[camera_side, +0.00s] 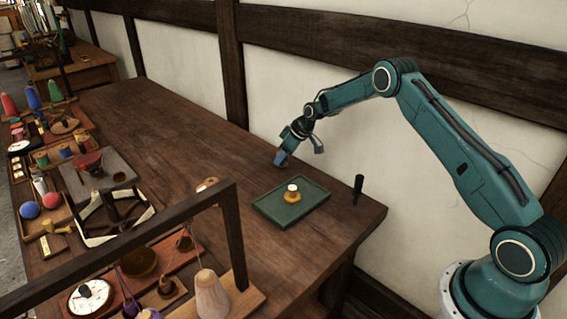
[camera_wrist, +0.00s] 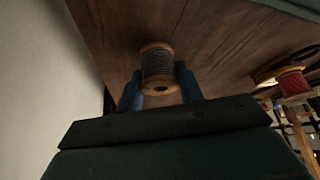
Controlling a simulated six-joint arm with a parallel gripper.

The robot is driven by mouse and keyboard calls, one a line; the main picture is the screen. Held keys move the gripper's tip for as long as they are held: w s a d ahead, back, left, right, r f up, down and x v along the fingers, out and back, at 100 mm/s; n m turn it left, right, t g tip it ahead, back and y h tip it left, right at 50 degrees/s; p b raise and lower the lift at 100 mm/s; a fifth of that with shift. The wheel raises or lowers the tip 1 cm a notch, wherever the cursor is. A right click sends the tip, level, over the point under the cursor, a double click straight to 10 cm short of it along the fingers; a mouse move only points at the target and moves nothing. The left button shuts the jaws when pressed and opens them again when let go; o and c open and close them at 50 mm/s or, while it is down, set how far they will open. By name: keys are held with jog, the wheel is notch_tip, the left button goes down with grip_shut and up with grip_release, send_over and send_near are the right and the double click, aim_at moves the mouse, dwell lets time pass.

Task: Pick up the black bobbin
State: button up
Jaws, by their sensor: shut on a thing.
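The black bobbin (camera_wrist: 157,66), dark thread on a wooden spool, sits between the two blue fingers of my gripper (camera_wrist: 159,88) in the wrist view. The fingers are shut on it from both sides. In the side view my gripper (camera_side: 282,159) points down near the back edge of the wooden table, behind the green tray. The bobbin is small and mostly covered by the fingers there. I cannot tell whether it touches the table.
The green tray (camera_side: 267,209) holds a yellow piece with a white top (camera_side: 292,194). A black upright peg (camera_side: 358,188) stands to its right. A wooden frame (camera_side: 120,246) and many spools crowd the front and left. The table's (camera_side: 165,125) back middle is clear.

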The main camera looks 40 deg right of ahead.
notch_tip(320, 180, up, 18)
jog(key=shift+r, duration=0.2)
jog(key=shift+a, duration=0.1)
dwell(0.8)
